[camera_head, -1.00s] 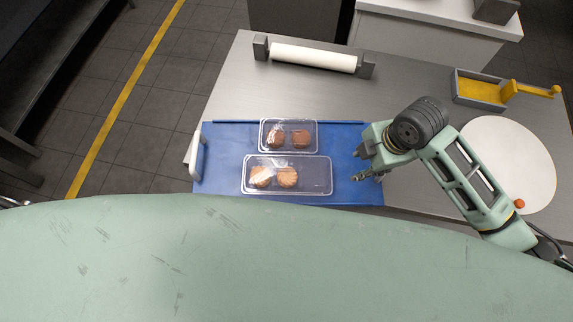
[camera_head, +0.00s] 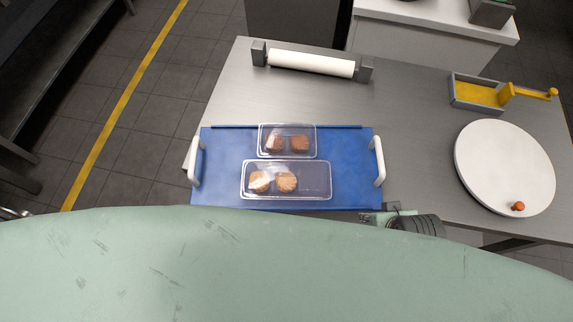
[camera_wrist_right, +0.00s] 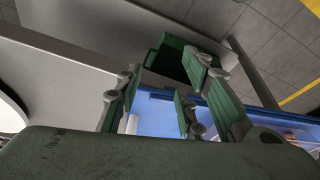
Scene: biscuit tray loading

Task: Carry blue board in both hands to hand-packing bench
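The blue board (camera_head: 220,165) lies flat on the steel bench, with a white handle at its left end (camera_head: 196,161) and another at its right end (camera_head: 379,160). Two clear lidded packs, a back one (camera_head: 306,131) and a front one (camera_head: 313,181), each holding brown biscuits, sit on it. My right gripper (camera_head: 376,217) is by the board's front right corner, partly hidden by my body. In the right wrist view its fingers (camera_wrist_right: 160,92) are apart and empty, with the blue board (camera_wrist_right: 160,118) beyond them. My left gripper is not in view.
A white roller (camera_head: 312,63) stands at the bench's back edge. Bare steel lies between board and disc.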

